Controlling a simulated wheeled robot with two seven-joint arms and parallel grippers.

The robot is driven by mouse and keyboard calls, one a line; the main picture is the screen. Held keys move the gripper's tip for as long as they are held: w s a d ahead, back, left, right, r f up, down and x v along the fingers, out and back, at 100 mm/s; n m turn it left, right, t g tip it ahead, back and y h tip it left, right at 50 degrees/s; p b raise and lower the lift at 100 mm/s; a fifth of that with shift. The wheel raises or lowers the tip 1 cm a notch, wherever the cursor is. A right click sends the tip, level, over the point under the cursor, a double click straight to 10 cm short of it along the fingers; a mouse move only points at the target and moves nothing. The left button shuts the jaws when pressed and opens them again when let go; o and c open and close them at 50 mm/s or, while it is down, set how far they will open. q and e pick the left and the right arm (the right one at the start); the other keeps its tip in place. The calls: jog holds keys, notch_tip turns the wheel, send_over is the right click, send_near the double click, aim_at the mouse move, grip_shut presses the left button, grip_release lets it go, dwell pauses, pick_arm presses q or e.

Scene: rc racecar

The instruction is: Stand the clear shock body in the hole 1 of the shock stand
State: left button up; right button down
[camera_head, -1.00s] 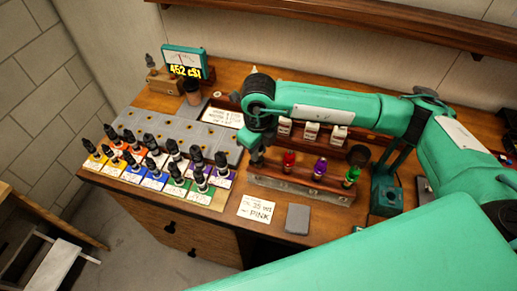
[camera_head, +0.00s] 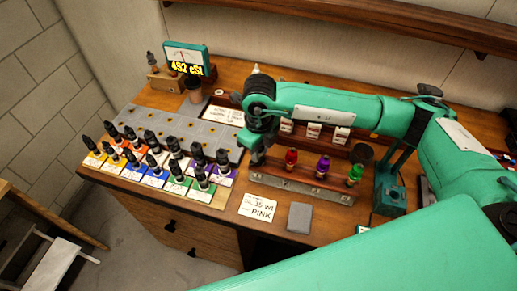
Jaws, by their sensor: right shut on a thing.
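The shock stand (camera_head: 302,187) is a long wooden rack with a metal front strip, in the middle of the bench. A red shock body (camera_head: 291,157), a purple one (camera_head: 323,164) and a green one (camera_head: 355,173) stand upright in it. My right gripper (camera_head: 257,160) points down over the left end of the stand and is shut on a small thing. The clear shock body is not distinct; the thing in the jaws is too small and hidden to make out fully. My left gripper is out of view.
Several dark-capped bottles (camera_head: 176,147) stand on coloured labels at the left, before a grey plate (camera_head: 160,122).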

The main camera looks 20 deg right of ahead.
jog(key=shift+r, duration=0.1)
jog(key=shift+w+d+r+p, duration=0.1)
jog(key=shift+w+r+p, duration=0.05)
jog(key=shift+r, duration=0.6)
jog(key=shift+w+d+r+p, duration=0.1)
jog(key=shift+w+r+p, duration=0.05)
jog(key=shift+r, duration=0.55)
jog(key=shift+f, duration=0.1)
